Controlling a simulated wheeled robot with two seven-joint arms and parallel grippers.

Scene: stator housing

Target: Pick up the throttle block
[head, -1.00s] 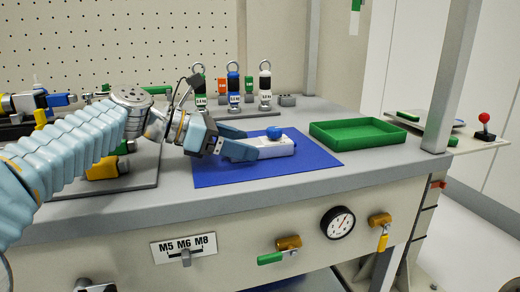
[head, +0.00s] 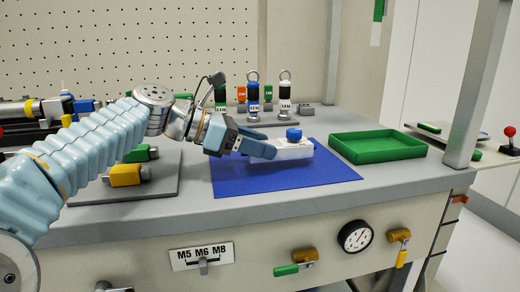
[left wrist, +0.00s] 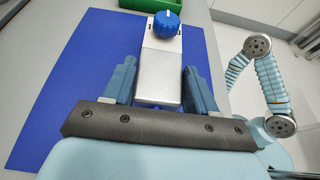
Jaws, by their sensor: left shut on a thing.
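The throttle block (head: 293,150) is a pale silver-white block with a blue knob on top. It is over the blue mat (head: 290,182) in the head view and appears a little above it, level. My left gripper (head: 258,148) comes in from the left and is shut on the block. In the left wrist view, the block (left wrist: 159,78) lies between the two blue-grey fingers of my left gripper (left wrist: 158,85), its blue knob at the far end. My right gripper is not in view.
An empty green tray (head: 378,147) stands right of the mat. Several ringed cylinders, such as a white-and-black one (head: 284,92), stand behind it. Yellow-and-green parts (head: 126,175) sit on a grey plate at left. A frame post (head: 470,85) rises at the right corner.

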